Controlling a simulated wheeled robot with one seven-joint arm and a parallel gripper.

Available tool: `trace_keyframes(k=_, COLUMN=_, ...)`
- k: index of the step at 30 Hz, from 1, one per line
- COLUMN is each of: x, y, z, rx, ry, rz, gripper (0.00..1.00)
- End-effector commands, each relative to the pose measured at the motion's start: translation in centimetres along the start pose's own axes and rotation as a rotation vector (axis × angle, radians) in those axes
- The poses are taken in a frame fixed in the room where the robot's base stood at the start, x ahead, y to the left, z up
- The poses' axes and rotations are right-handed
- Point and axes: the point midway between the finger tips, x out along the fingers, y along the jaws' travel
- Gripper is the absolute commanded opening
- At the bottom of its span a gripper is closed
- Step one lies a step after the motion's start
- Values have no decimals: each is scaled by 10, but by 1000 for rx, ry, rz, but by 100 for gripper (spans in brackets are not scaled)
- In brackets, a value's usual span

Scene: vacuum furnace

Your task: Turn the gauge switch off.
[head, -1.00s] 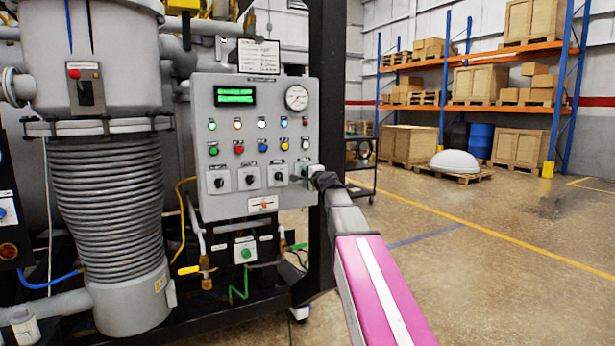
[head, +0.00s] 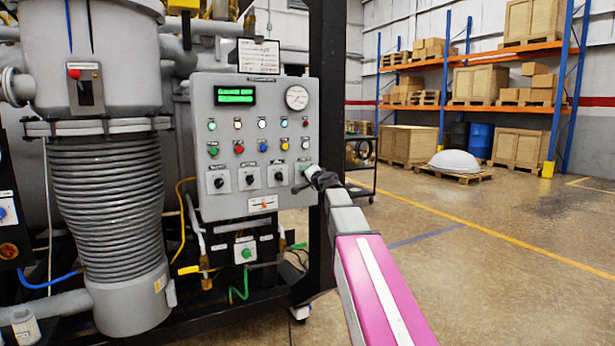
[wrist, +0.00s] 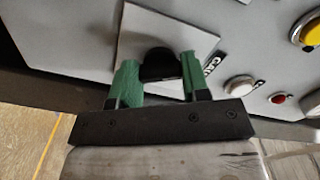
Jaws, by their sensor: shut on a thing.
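The gauge switch is a black rotary knob (wrist: 158,62) on a square pale plate (wrist: 150,30); part of its label shows beside it in the wrist view. My gripper (wrist: 157,75) has one green finger on each side of the knob and is shut on it. The fingers and the hand are tilted relative to the plate's edges. In the head view my gripper (head: 306,178) is at the right end of the switch row on the grey control panel (head: 205,130), where it covers most of this switch.
Several other black rotary switches (head: 250,179) sit in the same row to the left. Coloured buttons and lamps (head: 239,147), a green display (head: 235,96) and a round dial (head: 297,98) are above. A dark post (head: 325,100) stands just right of the panel.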

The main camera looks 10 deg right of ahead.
Motion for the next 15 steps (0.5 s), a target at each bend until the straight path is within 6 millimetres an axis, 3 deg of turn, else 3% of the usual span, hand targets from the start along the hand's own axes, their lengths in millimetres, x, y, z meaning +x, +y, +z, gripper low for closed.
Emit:
trace_keyframes(k=8, x=-1, y=1, z=1, rx=-6, ry=-3, rz=2, gripper=19)
trace_keyframes(k=9, x=-1, y=1, z=1, rx=-6, ry=-3, rz=2, gripper=46)
trace_keyframes(k=11, x=-1, y=1, z=1, rx=-5, ry=-2, rz=2, gripper=65)
trace_keyframes(k=15, x=-1, y=0, z=1, rx=-4, ry=-2, rz=1, gripper=68)
